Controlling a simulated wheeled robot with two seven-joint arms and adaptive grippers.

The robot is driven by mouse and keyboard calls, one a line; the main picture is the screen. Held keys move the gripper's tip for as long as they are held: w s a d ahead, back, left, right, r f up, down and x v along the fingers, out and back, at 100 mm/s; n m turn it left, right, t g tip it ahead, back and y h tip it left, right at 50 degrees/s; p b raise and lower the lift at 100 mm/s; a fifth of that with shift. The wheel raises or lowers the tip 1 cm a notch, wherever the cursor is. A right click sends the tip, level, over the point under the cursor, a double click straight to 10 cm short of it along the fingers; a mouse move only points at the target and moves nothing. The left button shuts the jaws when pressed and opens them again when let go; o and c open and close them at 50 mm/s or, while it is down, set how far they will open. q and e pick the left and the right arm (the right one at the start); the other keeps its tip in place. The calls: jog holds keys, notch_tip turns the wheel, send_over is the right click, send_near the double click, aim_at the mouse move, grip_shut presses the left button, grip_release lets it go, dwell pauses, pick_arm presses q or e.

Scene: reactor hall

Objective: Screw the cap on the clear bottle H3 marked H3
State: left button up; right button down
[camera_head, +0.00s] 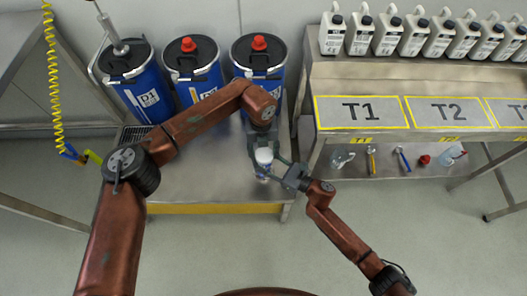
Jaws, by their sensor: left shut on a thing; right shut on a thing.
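A small clear bottle (263,172) with a bluish lower part is held upright in the air near the front of the low steel platform. A pale cap (264,156) shows at its top; I cannot tell how it sits on the neck, and the marking is too small to read. My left gripper (262,147) reaches down from above and is shut at the cap. My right gripper (276,172) comes in from the right and is shut on the bottle's body. The fingers partly hide both the bottle and the cap.
Three blue drums (150,94) stand behind on the steel platform (195,180). At right is a steel bench (312,100) with yellow-framed T1 and T2 areas (358,112) and several white jugs (387,38). Its lower shelf (350,190) holds small tools. A yellow coiled hose (53,85) hangs at left.

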pick_arm(q)
jog(key=shift+f, duration=0.5)
